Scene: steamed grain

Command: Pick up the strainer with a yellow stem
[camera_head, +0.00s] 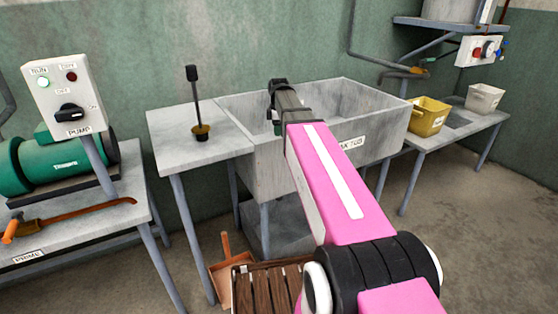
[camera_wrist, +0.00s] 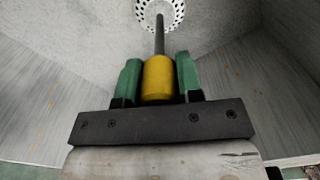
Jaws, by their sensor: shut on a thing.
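The strainer (camera_wrist: 175,9) shows at the top of the wrist view, with a white perforated head, a thin dark rod and a yellow stem (camera_wrist: 158,80). Only part of its head is in frame. My gripper (camera_wrist: 158,66) has its two green fingers shut on the yellow stem, one on each side. In the head view my gripper (camera_head: 274,118) is at the grey soak tub (camera_head: 385,140), over its left part. The strainer cannot be made out in the head view.
A side table (camera_head: 180,120) left of the tub bears a dark upright tool (camera_head: 196,100) with a brass-coloured end. On the right table stand a yellow bin (camera_head: 428,118) and a pale bin (camera_head: 484,98). A pump bench (camera_head: 90,225) is at far left.

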